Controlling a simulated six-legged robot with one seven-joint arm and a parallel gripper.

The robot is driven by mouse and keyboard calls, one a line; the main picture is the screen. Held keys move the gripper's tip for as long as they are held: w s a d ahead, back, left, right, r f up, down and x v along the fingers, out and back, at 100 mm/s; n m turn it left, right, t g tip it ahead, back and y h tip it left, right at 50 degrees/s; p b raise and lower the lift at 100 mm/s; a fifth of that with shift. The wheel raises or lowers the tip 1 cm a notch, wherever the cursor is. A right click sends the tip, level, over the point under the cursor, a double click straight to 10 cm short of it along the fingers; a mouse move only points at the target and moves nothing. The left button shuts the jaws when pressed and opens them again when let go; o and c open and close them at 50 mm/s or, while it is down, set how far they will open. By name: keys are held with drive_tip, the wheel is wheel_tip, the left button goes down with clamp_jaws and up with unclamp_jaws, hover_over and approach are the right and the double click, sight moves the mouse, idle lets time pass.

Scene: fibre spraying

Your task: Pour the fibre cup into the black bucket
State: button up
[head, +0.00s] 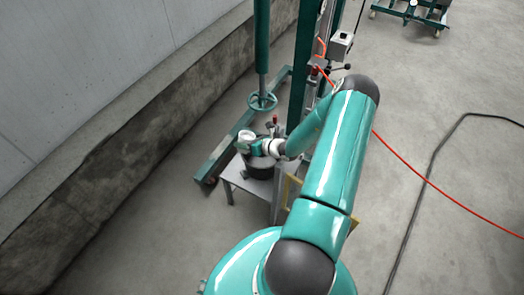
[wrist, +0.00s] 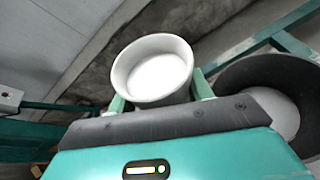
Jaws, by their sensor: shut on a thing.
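The fibre cup (wrist: 153,72) is a white round cup with white fibre inside. In the wrist view it sits between the fingers of my gripper (wrist: 160,99), which is shut on it. The cup also shows in the head view (head: 246,136), at the end of my arm. The black bucket (wrist: 232,78) is at the right of the wrist view, beside the cup, with white material inside. In the head view the bucket (head: 259,170) stands on a small grey table, beneath my gripper, which partly hides it. The cup's tilt is hard to tell.
The small grey table (head: 240,183) stands beside a green frame with an upright post (head: 302,65) and a handwheel (head: 262,102). A concrete wall (head: 110,165) runs along the left. A red hose (head: 410,170) and a dark cable (head: 428,185) cross the open floor at right.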

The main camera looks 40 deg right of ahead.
drive_tip(key=shift+w+d+f+m+y, duration=0.1)
drive_tip(key=shift+d+f+m+y, duration=0.3)
drive_tip(key=shift+d+y, duration=0.1)
idle(0.4)
drive_tip(key=shift+f, duration=0.1)
wheel_tip(320, 180, down, 10)
drive_tip(key=d+m, duration=0.1)
drive_tip(key=shift+w+d+r+m+y+b, duration=0.2)
drive_tip(key=shift+m+y+b, duration=0.1)
drive_tip(key=shift+y+b, duration=0.1)
drive_tip(key=shift+d+f+m+y, duration=0.15)
drive_tip(key=shift+f+m+y, duration=0.15)
drive_tip(key=shift+m, duration=0.2)
idle(0.8)
drive_tip(key=shift+d+r+m+t+y+b, duration=0.1)
drive_tip(key=shift+r+m+t+y+b, duration=0.2)
drive_tip(key=shift+r+m+y+b, duration=0.5)
drive_tip(key=shift+d+r+m+t+y+b, duration=0.1)
drive_tip(key=shift+r+m+t+y+b, duration=0.3)
drive_tip(key=shift+m, duration=0.8)
idle(1.6)
drive_tip(key=shift+w+d+f+m+b, duration=0.15)
drive_tip(key=shift+d+f+m+b, duration=0.25)
drive_tip(key=shift+d+m, duration=0.3)
idle(0.5)
